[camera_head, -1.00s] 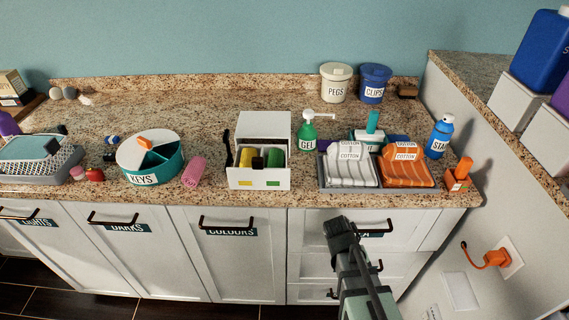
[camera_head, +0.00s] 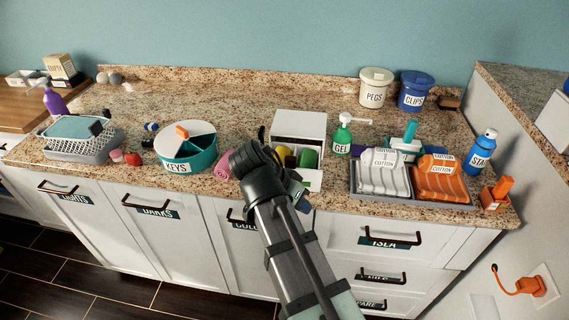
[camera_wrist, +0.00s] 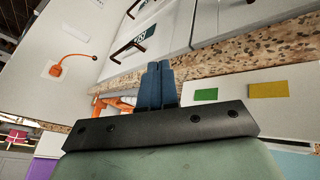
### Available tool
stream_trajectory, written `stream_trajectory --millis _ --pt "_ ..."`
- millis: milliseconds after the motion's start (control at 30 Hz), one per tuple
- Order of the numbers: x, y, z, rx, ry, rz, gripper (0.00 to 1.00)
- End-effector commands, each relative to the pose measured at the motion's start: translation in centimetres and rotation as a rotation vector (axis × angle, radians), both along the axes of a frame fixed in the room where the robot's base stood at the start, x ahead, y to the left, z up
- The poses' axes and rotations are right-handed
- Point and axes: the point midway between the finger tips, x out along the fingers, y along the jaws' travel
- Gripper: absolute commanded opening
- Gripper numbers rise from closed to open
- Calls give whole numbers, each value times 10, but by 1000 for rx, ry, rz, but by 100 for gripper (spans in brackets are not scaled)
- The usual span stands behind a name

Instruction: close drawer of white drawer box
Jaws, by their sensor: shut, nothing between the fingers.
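The white drawer box (camera_head: 298,124) stands on the counter in the head view. Its drawer (camera_head: 313,178) is pulled out toward the front, with yellow, dark and green items showing inside. My arm hides the drawer's left part. In the wrist view the white drawer front (camera_wrist: 290,115) with its yellow and green patches lies to the right of my fingers. My gripper (camera_wrist: 158,68) is shut and empty, its blue fingers together beside the drawer front. In the head view it is in front of the box, mostly hidden by my wrist; I cannot tell whether it touches the drawer.
The grey tray (camera_head: 412,200) with folded cloths stands right of the box, and the green GEL bottle (camera_head: 342,135) is close to its right side. A pink rolled towel (camera_head: 224,166) and the teal KEYS tin (camera_head: 188,150) are on the left. Cabinet handles stick out below the counter.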

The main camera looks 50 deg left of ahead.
Motion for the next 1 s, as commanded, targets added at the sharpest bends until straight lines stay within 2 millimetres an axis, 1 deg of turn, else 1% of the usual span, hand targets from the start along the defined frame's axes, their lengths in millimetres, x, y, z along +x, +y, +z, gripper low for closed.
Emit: stream_trajectory --millis 33,300,400,533,667,767,867,1000 --pt "-8 8 16 62 -23 -49 0" --pt "-48 31 90 427 -117 -385 0" --pt "-62 36 114 546 -131 -496 0" --pt "-75 40 136 663 -138 -605 0" --pt "-81 41 148 726 -140 -669 0" --pt "-82 41 149 745 -141 -688 0" --pt "-78 41 144 747 -140 -692 0" --pt "-66 42 128 746 -140 -691 0"
